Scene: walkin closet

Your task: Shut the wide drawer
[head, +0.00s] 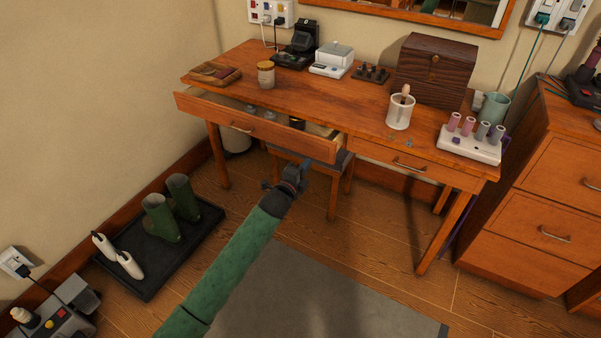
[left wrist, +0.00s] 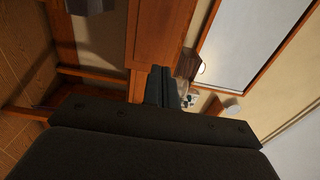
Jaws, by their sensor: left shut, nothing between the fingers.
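The wide drawer (head: 247,124) is the left one in the wooden desk (head: 345,99). It stands pulled out, and small items show inside it. Its front bears a metal handle (head: 240,129). My left gripper (head: 304,171) is shut and empty, just below and in front of the drawer front's right half in the head view. I cannot tell whether it touches the drawer. In the left wrist view the dark fingers (left wrist: 161,86) are together, with orange-brown wood beyond them. My right gripper is not in view.
The narrower right drawer (head: 395,162) looks shut. A stool (head: 338,183) stands under the desk. A jar (head: 266,75), white cup (head: 400,111) and wooden box (head: 435,69) stand on top. A boot tray (head: 160,248) lies at left. Floor in front of the desk is open, with a grey mat (head: 300,295).

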